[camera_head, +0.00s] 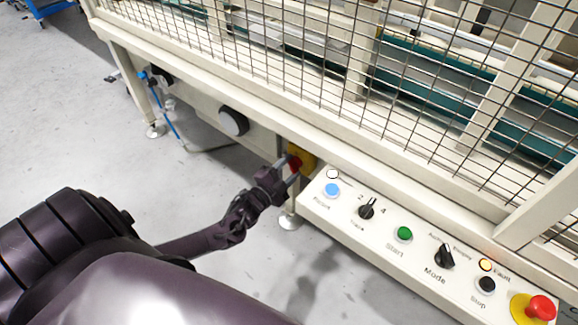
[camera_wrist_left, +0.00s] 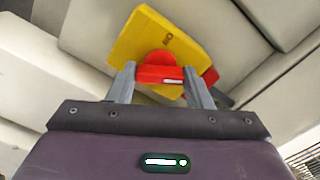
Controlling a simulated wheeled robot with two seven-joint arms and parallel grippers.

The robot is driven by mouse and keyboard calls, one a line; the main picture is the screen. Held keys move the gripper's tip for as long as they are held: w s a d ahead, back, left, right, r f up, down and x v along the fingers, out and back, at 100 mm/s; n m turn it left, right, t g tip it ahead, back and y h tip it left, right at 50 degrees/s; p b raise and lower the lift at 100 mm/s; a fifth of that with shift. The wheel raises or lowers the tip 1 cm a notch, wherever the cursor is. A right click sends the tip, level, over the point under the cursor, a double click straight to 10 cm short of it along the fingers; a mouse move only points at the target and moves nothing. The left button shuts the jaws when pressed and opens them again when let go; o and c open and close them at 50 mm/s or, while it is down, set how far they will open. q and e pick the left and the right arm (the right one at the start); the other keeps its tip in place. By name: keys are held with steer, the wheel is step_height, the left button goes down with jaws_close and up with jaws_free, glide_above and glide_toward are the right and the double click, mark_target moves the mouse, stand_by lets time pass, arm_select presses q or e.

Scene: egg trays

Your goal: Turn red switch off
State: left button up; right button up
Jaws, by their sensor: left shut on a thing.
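The red switch (camera_head: 294,163) sits on a yellow plate (camera_head: 305,157) on the machine's lower side, left of the control panel. My left gripper (camera_head: 287,170) reaches it from the lower left. In the left wrist view the red switch (camera_wrist_left: 160,74) is between the two grey fingers of my left gripper (camera_wrist_left: 160,84), which are shut on its handle. The yellow plate (camera_wrist_left: 175,45) shows behind it, tilted in the picture. My right gripper is not in view.
The control panel (camera_head: 330,212) to the right carries a blue button (camera_head: 331,190), a green button (camera_head: 404,234), black knobs and a red emergency stop (camera_head: 541,308). A wire mesh guard (camera_head: 420,60) stands above. Grey floor (camera_head: 60,130) is open at left.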

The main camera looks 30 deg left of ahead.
arm_select(q)
steer(key=shift+n+p, duration=0.3)
steer(key=shift+n, duration=0.7)
steer(key=n+p, duration=0.1)
steer(key=n, duration=0.3)
steer(key=shift+n, duration=0.3)
steer(key=shift+n+p, duration=0.8)
steer(key=shift+n, duration=1.9)
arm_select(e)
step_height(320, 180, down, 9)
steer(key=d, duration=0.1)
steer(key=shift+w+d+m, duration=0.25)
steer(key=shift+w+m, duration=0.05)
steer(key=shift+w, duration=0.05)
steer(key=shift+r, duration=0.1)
arm_select(q)
steer(key=o, duration=1)
steer(key=shift+s, duration=0.25)
steer(key=s, duration=0.5)
steer(key=s+p, duration=0.1)
steer(key=s, duration=0.1)
steer(key=shift+s+a, duration=0.15)
steer(key=shift+a, duration=0.15)
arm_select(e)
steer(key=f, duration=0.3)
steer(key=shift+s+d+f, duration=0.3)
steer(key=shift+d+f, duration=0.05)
